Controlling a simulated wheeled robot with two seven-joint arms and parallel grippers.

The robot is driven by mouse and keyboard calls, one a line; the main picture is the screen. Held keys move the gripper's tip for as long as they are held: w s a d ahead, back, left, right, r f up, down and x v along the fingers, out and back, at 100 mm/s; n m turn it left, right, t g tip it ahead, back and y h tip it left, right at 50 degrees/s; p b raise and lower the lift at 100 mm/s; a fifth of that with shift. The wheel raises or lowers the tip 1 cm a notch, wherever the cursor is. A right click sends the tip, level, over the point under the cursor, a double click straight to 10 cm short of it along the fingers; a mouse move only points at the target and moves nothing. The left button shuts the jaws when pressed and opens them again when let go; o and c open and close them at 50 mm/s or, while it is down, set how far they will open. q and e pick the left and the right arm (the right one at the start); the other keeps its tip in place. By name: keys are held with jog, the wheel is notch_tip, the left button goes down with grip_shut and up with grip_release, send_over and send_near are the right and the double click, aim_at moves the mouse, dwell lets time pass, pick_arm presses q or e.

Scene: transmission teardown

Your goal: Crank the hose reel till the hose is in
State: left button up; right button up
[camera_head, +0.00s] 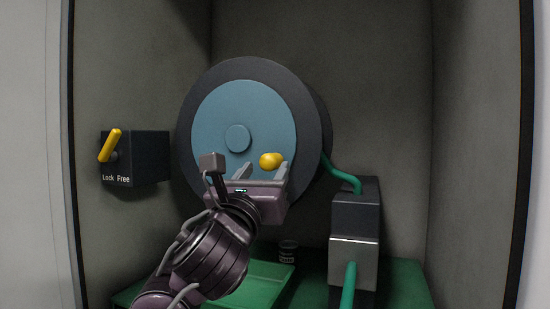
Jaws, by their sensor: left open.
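The hose reel has a dark round flange (222,75) and a blue face (225,105) with a round hub (237,138). A yellow crank knob (271,161) shows at the lower right of the face. My left gripper (262,171) is open just below the knob, fingers pointing up at the reel; the knob shows between the fingertips, and I cannot tell whether they touch it. The green hose (341,174) runs from the reel's right side into a dark guide block (355,212) and comes out at its front, leaving the picture at the bottom. My right gripper is not in view.
A dark box (150,158) marked Lock and Free is on the left wall, its yellow lever (110,145) tilted up and right. A green tray (262,283) and a small labelled can (288,251) are below the reel. Grey walls close in both sides.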

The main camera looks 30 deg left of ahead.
aim_at(273, 159)
pick_arm(q)
jog(key=p+x, duration=0.1)
jog(key=x, duration=0.2)
jog(key=shift+s+r, duration=0.1)
jog(key=shift+r, duration=0.05)
jog(key=w, duration=0.1)
jog(key=w+p, duration=0.1)
jog(key=shift+w+a+r, duration=0.2)
jog(key=shift+w+a, duration=0.15)
jog(key=shift+a, duration=0.05)
jog(key=shift+w+a, duration=0.1)
jog(key=shift+w, duration=0.2)
jog(key=shift+s+r, duration=0.1)
grip_shut()
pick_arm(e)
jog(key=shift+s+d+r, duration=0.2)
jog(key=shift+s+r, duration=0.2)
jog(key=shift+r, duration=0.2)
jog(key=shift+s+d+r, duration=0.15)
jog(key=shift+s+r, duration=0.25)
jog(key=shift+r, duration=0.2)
